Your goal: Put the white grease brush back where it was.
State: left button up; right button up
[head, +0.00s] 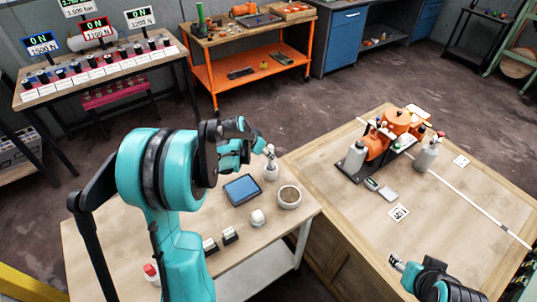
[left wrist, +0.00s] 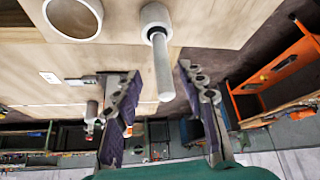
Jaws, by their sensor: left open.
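The white grease brush (left wrist: 161,68) appears as a pale rod standing in a round white holder (left wrist: 157,18) in the left wrist view. In the head view the small white holder (head: 271,173) stands near the back edge of the near-left table, with the brush (head: 269,152) rising from it beside my gripper. My left gripper (left wrist: 158,72) is open, its fingers on either side of the rod with visible gaps; it also shows in the head view (head: 263,146). My right gripper (head: 396,262) is at the lower right, far from the brush; its jaws are too small to judge.
A round bowl with brown contents (head: 289,196) stands in front of the holder. A blue-screened tablet (head: 242,189) and a small white object (head: 258,217) are nearby. The right table (head: 460,215) bears an orange machine (head: 398,122) and grey-white bottles (head: 427,155); its front is mostly clear.

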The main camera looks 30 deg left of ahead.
pick_arm(q)
jog(key=s+d+r+n+p, duration=0.1)
jog(key=s+d+r, duration=0.8)
jog(key=s+r, duration=0.3)
jog(key=s+d+f+n+t+y, duration=0.1)
jog(key=s+d, duration=0.4)
jog(key=s, duration=0.8)
jog(key=shift+d+f, duration=0.2)
jog(key=shift+f, duration=0.1)
jog(key=shift+s, duration=0.1)
notch_tip(320, 180, down, 4)
jog(key=b, duration=0.4)
jog(key=shift+f, duration=0.2)
